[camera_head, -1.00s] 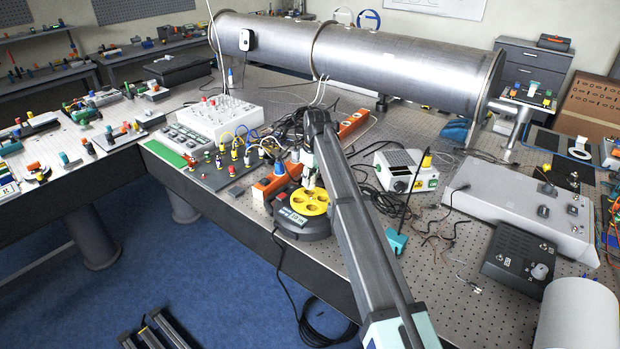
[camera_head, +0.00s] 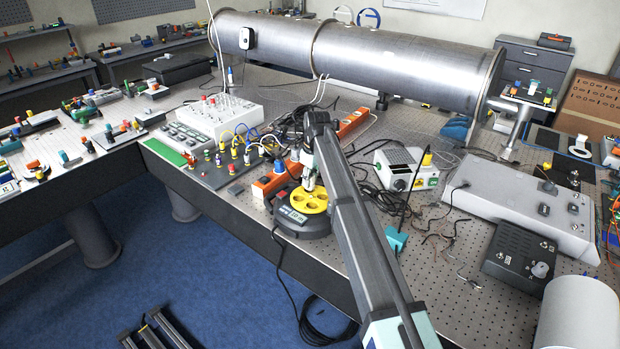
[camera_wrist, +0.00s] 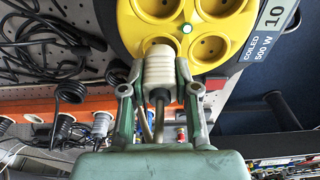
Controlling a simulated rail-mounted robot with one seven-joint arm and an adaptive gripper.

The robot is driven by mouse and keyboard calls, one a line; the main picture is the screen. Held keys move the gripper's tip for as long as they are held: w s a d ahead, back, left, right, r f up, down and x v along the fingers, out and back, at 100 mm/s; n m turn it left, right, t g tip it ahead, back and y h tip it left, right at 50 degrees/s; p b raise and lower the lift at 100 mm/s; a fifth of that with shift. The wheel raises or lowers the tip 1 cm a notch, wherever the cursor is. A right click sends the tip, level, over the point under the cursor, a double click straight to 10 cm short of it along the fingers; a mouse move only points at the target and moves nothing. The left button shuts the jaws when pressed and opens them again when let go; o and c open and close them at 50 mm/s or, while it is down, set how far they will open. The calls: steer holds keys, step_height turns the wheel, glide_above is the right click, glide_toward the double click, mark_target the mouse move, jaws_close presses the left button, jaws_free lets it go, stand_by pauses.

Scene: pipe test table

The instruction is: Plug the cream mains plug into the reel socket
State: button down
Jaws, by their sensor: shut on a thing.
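The cream mains plug (camera_wrist: 159,72) is between the two fingers of my gripper (camera_wrist: 159,85) in the wrist view, its dark cable running back toward the palm. My gripper is shut on it. The reel (camera_head: 303,218) is black with a yellow round face (camera_wrist: 187,30) holding several sockets. The plug's front end is at the edge of the yellow face, over or beside a lower socket; I cannot tell whether its pins are in. In the head view my gripper (camera_head: 309,180) is above the back of the reel, and my arm partly hides the plug.
An orange power strip (camera_head: 268,186) lies just behind the reel, with plugs in it. Black cables (camera_wrist: 50,45) lie beside the reel. A grey and cream power box (camera_head: 402,168) stands right of my arm. The table's front edge is close to the reel.

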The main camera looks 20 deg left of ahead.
steer(key=shift+f, duration=0.7)
steer(key=c, duration=0.8)
jaws_free()
steer(key=r, duration=0.4)
steer(key=d+r, duration=0.1)
steer(key=r, duration=0.7)
steer(key=shift+s+d, duration=0.2)
steer(key=shift+s, duration=0.05)
steer(key=shift+f, duration=0.1)
